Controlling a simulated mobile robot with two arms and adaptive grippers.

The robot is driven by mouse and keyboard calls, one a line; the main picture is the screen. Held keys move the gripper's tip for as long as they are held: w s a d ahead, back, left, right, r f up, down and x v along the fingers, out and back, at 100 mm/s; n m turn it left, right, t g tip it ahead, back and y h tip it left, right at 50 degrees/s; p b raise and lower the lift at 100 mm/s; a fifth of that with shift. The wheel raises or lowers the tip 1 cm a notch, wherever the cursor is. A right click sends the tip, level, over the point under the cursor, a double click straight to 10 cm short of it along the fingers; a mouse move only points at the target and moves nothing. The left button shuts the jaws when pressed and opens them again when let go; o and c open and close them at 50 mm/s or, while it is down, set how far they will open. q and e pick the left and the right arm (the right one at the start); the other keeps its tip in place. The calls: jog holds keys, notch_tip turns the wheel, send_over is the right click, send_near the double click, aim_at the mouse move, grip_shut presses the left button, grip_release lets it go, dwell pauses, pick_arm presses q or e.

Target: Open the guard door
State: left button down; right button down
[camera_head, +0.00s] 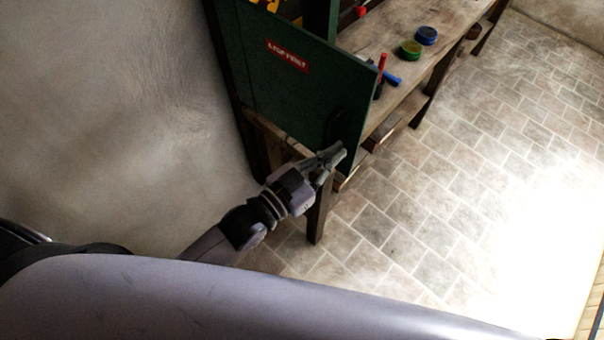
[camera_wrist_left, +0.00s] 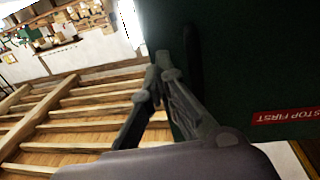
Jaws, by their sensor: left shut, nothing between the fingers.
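The guard door (camera_head: 290,85) is a dark green panel with a red label (camera_head: 288,56) at the near end of the workbench. A dark upright handle (camera_head: 333,125) sits close to its right edge. My left gripper (camera_head: 338,153) is shut and empty, at the door's lower right corner just below the handle. In the left wrist view the fingertips (camera_wrist_left: 160,72) meet beside the handle (camera_wrist_left: 190,55), with the door (camera_wrist_left: 245,65) filling the right side. I cannot tell whether the fingers touch the door. My right gripper is not in view.
The wooden workbench (camera_head: 402,48) runs away behind the door. It bears a green round tin (camera_head: 410,50), a blue round tin (camera_head: 426,36) and red and blue tools. A plaster wall (camera_head: 120,110) is on the left. The tiled floor (camera_head: 480,150) on the right is clear.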

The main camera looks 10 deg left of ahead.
pick_arm(q)
jog(key=v, duration=1)
jog(key=shift+w+a, duration=0.2)
jog(key=shift+a, duration=0.1)
jog(key=shift+f, duration=0.15)
jog(key=s+a+f+n+g+y+b, duration=0.1)
jog(key=a+f+g+y, duration=0.2)
jog(key=f, duration=1)
jog(key=s+a+f+n+g+y+b, duration=0.15)
jog(key=a+f, duration=0.45)
jog(key=f, duration=0.7)
jog(key=s+a+f+n+g+y, duration=0.15)
jog(key=a+f+y, duration=0.25)
jog(key=f, duration=0.9)
jog(key=s+a+f+g+y+b, duration=0.2)
jog(key=s+f+g, duration=0.5)
jog(key=s+f, duration=1.1)
jog(key=s, duration=0.4)
jog(key=shift+a+f+n+g, duration=0.2)
jog(key=shift+f+n+g, duration=0.1)
jog(key=shift+f+n, duration=0.1)
